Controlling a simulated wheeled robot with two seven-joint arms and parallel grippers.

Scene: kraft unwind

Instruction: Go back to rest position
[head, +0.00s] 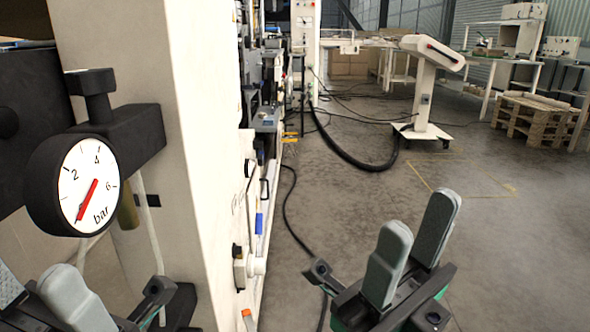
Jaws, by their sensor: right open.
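My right gripper (416,232) is at the bottom, right of centre, with its two grey finger pads pointing up and apart. It is open and empty, over bare floor in the picture. My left gripper (38,290) is at the bottom left corner, below the pressure gauge (88,186), and is cut off by the picture edge. Its grey pads show only in part, so its opening is unclear. The round gauge has a white face and a red needle pointing down-left, near the low end of the bar scale.
A tall cream machine panel (175,130) stands close on the left. A black hose (345,155) crosses the grey floor (500,250). A white wheeled stand (427,95) is farther back, with wooden pallets (535,118) at right. Floor at the right is clear.

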